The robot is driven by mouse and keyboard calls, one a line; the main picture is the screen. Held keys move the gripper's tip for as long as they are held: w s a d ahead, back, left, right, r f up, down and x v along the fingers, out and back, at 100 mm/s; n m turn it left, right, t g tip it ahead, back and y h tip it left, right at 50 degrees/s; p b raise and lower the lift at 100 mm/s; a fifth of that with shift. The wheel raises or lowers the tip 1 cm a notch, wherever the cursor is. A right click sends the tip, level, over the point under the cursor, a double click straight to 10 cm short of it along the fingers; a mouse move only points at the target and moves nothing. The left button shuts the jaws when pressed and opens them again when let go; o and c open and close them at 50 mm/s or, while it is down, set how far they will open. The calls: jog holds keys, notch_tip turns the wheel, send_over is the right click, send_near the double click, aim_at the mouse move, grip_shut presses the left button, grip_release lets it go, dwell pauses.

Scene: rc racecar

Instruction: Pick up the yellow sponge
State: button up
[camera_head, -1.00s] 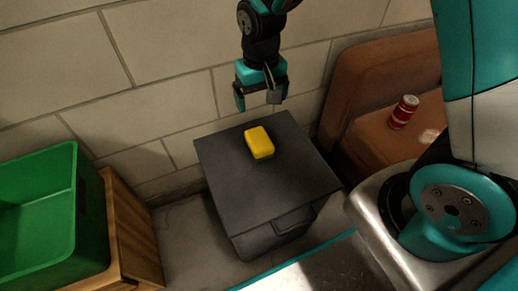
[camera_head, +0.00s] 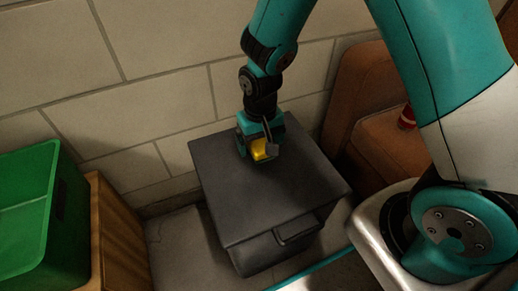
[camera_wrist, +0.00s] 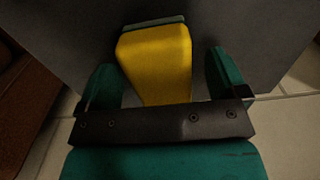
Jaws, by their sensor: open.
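The yellow sponge (camera_head: 261,151) lies on the dark grey lid of a box (camera_head: 262,194), near its back edge. In the head view my gripper (camera_head: 260,147) is down over the sponge and hides much of it. In the wrist view the sponge (camera_wrist: 157,62) sits between the two teal fingers of my gripper (camera_wrist: 162,78). The fingers are open, with a gap to the sponge on each side. A thin greenish strip shows at the sponge's far end.
A green bin (camera_head: 28,215) stands on a wooden crate (camera_head: 120,235) at the left. A brown seat (camera_head: 385,140) with a red can (camera_head: 407,117), mostly hidden by my arm, is at the right. A block wall (camera_head: 160,80) rises close behind the box.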

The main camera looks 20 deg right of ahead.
aim_at(260, 141)
jog(key=shift+f, duration=0.1)
jog(key=c, duration=1)
notch_tip(260, 141, up, 20)
jog(key=p, duration=0.8)
jog(key=shift+p, duration=0.3)
